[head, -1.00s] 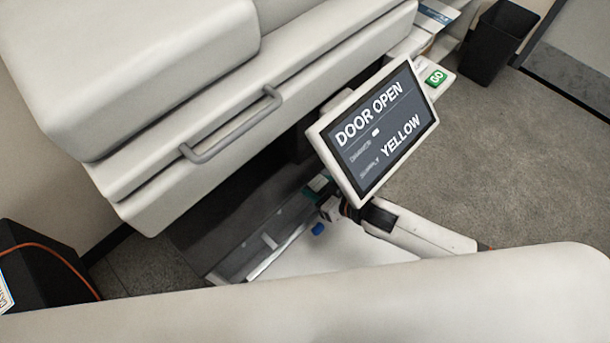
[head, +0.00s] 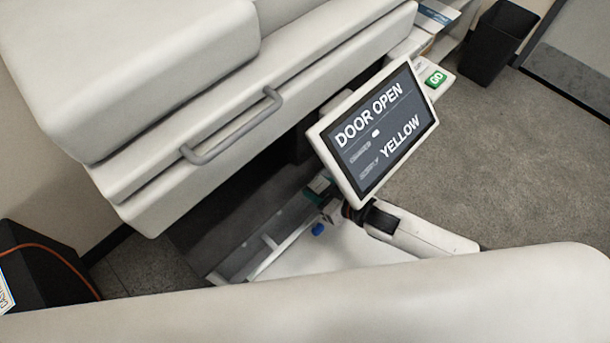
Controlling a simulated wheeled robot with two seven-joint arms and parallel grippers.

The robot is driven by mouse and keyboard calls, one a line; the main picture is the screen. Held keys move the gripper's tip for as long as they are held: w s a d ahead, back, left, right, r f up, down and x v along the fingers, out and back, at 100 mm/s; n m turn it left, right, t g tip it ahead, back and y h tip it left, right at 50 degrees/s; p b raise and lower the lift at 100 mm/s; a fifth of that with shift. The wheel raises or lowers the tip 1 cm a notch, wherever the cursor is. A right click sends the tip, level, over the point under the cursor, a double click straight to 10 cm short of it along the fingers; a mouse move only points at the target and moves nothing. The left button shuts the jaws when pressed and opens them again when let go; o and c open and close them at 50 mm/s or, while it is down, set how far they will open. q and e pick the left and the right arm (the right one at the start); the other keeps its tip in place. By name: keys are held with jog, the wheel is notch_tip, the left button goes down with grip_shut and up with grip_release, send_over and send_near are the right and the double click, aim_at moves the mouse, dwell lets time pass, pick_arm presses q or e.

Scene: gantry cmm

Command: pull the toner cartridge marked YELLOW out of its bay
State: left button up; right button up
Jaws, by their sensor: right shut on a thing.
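My right gripper (head: 320,196) is beside the lower left edge of the tilted screen, which hides part of it. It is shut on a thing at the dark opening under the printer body. The thing is mostly hidden; I take it to be the toner cartridge, but I cannot read a YELLOW mark on it. The screen (head: 373,130) reads DOOR OPEN and YELLOW. The open white door (head: 325,258) lies low below the opening, with a blue knob (head: 318,229) near the gripper. My left gripper is not in view.
The printer's pale body with a grey handle (head: 232,125) overhangs the opening. A green GO button (head: 436,78) sits behind the screen. A black bin (head: 495,45) stands at the upper right. A black box with an orange cable (head: 40,265) is at the left. Floor at right is clear.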

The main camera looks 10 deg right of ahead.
jog(key=s+d+p, duration=0.4)
jog(key=s+d, duration=0.3)
jog(key=s, duration=0.2)
jog(key=shift+s+d+r, duration=0.15)
jog(key=shift+d, duration=0.05)
dwell(1.4)
jog(key=shift+s, duration=0.1)
jog(key=p+v, duration=0.4)
jog(key=v, duration=0.2)
jog(key=shift+s+d+p, duration=0.15)
jog(key=shift+s+p, duration=0.1)
jog(key=shift+p, duration=0.15)
dwell(0.6)
jog(key=shift+r, duration=0.1)
